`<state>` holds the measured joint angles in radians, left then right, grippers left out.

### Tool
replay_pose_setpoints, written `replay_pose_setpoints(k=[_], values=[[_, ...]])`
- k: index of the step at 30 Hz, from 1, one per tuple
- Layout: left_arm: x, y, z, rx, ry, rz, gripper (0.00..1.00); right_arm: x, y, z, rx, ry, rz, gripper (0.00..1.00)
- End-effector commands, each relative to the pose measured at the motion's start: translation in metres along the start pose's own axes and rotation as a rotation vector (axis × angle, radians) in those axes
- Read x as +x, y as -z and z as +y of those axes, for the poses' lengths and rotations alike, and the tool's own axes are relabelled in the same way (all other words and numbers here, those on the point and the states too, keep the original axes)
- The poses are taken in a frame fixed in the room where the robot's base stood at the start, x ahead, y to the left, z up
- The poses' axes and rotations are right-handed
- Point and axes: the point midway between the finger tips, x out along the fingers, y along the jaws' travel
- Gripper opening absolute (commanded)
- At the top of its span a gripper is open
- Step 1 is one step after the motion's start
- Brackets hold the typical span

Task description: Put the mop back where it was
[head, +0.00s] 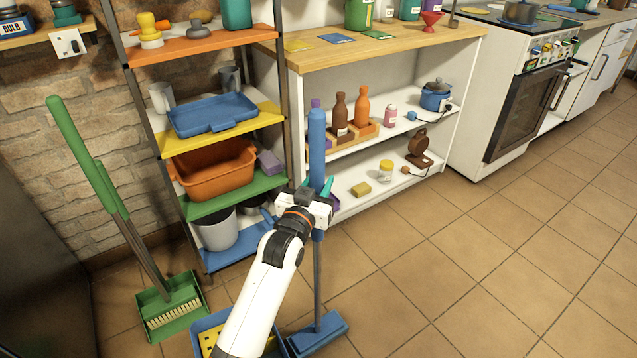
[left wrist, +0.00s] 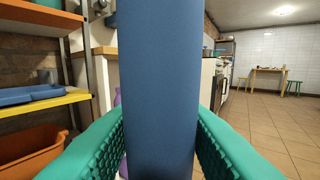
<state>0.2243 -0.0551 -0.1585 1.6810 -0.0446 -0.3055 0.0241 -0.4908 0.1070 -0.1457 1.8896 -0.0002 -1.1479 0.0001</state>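The mop has a blue handle grip (head: 317,140), a thin grey pole and a flat blue head (head: 319,335). It stands nearly upright in front of the shelves, its head at floor level. I cannot tell whether the head touches the tiles. My left gripper (head: 318,192) has its green fingers closed against both sides of the blue grip. In the left wrist view the mop grip (left wrist: 157,80) fills the middle between the fingertips. My right gripper is not in view.
A blue bucket (head: 200,327) with a yellow perforated part sits left of the mop head, partly behind my arm. A green broom (head: 95,170) and dustpan (head: 172,322) stand at the left. Shelving (head: 205,32) and a counter (head: 385,48) are behind. Tiled floor at right is clear.

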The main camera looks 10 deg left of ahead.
Motion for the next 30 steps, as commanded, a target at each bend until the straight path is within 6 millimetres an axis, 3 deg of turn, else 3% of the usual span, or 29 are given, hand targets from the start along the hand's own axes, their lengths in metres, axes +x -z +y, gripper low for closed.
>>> replay_pose_setpoints(k=[3,14,30], values=[[0.000,0.000,0.000,0.000,0.000,0.000,0.51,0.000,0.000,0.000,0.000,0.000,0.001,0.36],[-0.004,-0.002,0.000,0.000,0.000,0.001,0.51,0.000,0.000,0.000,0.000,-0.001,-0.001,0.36],[-0.104,-0.002,0.000,0.000,0.000,0.002,0.51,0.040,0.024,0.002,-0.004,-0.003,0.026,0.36]])
